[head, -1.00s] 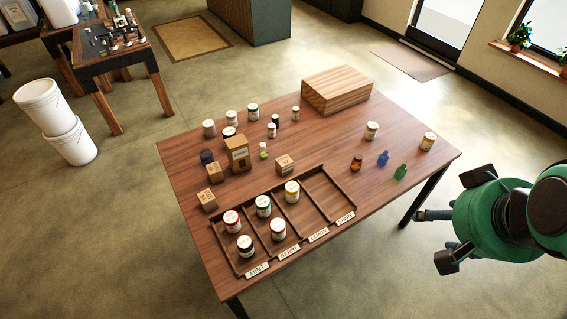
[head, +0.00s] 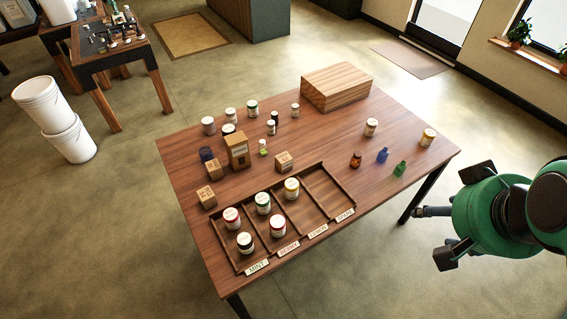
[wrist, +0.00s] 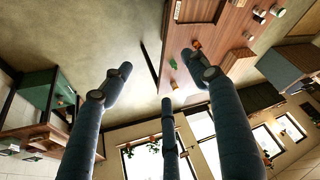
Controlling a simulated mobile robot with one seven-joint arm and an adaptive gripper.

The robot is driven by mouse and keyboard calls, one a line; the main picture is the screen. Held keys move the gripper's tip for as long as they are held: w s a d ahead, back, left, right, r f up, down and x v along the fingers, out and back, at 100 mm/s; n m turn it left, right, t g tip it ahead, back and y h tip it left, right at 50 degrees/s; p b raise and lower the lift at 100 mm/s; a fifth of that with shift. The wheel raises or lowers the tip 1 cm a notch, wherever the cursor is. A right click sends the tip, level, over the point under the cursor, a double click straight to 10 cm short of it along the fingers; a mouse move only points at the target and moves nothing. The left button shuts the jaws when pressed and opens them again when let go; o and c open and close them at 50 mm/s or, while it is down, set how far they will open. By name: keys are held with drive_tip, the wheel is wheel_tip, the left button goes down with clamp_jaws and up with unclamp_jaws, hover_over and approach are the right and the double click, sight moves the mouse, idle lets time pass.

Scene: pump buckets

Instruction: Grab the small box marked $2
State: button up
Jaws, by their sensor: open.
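Three small cardboard boxes stand on the wooden table (head: 330,143): one box (head: 214,169) left of the taller box, one box (head: 206,198) nearer the left edge, and one box (head: 284,161) near the middle, behind the tray. Their print is too small to read, so I cannot tell which is marked $2. My gripper (head: 436,236) is off the table's right side, apart from all the boxes. In the wrist view, its fingers (wrist: 158,76) are spread open with nothing between them.
A taller cardboard box (head: 237,151) stands among several jars. A divided tray (head: 328,190) with several jars lies at the front. A wooden block (head: 337,86) is at the back. Small bottles (head: 382,156) stand at the right. The table between block and bottles is mostly clear.

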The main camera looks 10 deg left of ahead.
drive_tip(key=shift+o, duration=0.4)
drive_tip(key=shift+w+r, duration=0.1)
drive_tip(key=w+a+r+n+g+p, duration=0.1)
drive_tip(key=w+a+r, duration=0.15)
drive_tip(key=w, duration=0.55)
drive_tip(key=w+a+r+n+p, duration=0.1)
drive_tip(key=w+a, duration=0.2)
drive_tip(key=w, duration=0.5)
drive_tip(key=w+a+f+n+g+p, duration=0.1)
drive_tip(key=w+a+f, duration=0.2)
drive_tip(key=w+a, duration=0.35)
drive_tip(key=w+a+f+n+g+p, duration=0.1)
drive_tip(key=w+a+f+n, duration=0.2)
drive_tip(key=w, duration=0.6)
drive_tip(key=w+a+f+n+g+p, duration=0.1)
drive_tip(key=w+a+f+p, duration=0.1)
drive_tip(key=w+a+f, duration=1.05)
drive_tip(key=a+f+n, duration=0.1)
drive_tip(key=a+f, duration=0.5)
drive_tip(key=f, duration=0.3)
drive_tip(key=w+a+f+n+g+p, duration=0.1)
drive_tip(key=a+f, duration=0.5)
drive_tip(key=f, duration=0.3)
drive_tip(key=shift+w+a+g, duration=0.3)
drive_tip(key=shift+a, duration=0.05)
drive_tip(key=shift+f, duration=0.15)
